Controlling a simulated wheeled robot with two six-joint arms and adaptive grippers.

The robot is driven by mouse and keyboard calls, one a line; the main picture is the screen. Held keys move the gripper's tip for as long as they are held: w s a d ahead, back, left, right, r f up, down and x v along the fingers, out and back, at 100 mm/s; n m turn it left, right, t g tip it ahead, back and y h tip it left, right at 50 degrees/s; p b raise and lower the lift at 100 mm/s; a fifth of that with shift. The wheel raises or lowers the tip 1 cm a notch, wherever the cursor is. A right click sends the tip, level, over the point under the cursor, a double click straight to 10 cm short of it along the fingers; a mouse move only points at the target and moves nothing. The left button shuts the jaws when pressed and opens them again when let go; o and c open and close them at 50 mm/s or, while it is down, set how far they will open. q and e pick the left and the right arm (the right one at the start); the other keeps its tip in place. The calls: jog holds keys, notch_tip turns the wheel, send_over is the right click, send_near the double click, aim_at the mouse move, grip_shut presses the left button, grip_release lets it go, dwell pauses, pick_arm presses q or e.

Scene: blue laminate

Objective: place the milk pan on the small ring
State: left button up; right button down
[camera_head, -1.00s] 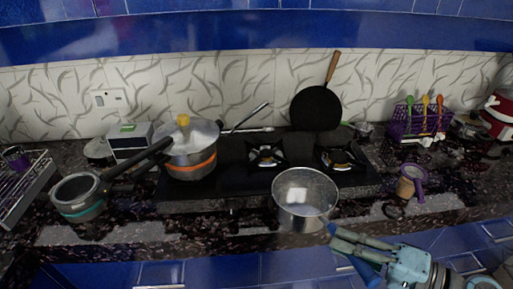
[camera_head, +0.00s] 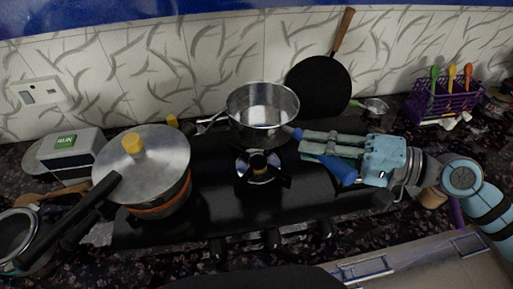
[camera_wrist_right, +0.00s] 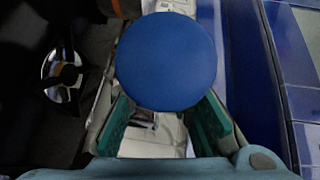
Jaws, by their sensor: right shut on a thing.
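The milk pan (camera_head: 262,108), a shiny silver pan with a blue handle, is held in the air over the black hob, appearing just behind an open gas ring (camera_head: 258,168) in the head view. My right gripper (camera_head: 303,140) is shut on its handle from the right. In the right wrist view the blue handle's round end (camera_wrist_right: 166,62) fills the space between the fingers. A ring (camera_wrist_right: 64,76) shows at left there. A second ring on the right of the hob is hidden behind my right gripper and arm. I cannot tell which ring is the small one. My left gripper is out of view.
A lidded pot (camera_head: 146,168) with a yellow knob stands on the hob's left. A dark frying pan (camera_head: 318,86) leans against the back wall. A purple rack (camera_head: 443,101) with utensils is at the right. Another pan (camera_head: 18,236) sits at far left.

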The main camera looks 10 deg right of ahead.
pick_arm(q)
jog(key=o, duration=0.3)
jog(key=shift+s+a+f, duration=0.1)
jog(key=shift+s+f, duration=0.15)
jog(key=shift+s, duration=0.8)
pick_arm(e)
notch_tip(320, 180, up, 8)
jog(key=s, duration=0.2)
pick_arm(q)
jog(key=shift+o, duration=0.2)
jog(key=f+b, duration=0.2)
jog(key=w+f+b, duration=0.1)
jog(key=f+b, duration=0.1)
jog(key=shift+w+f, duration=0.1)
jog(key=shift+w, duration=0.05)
pick_arm(e)
notch_tip(320, 180, down, 20)
jog(key=w, duration=0.2)
jog(key=shift+a, duration=0.35)
pick_arm(q)
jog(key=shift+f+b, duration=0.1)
jog(key=shift+b, duration=0.25)
pick_arm(e)
jog(key=shift+s, duration=0.1)
jog(key=c, duration=1.4)
grip_release()
jog(key=shift+c, duration=0.2)
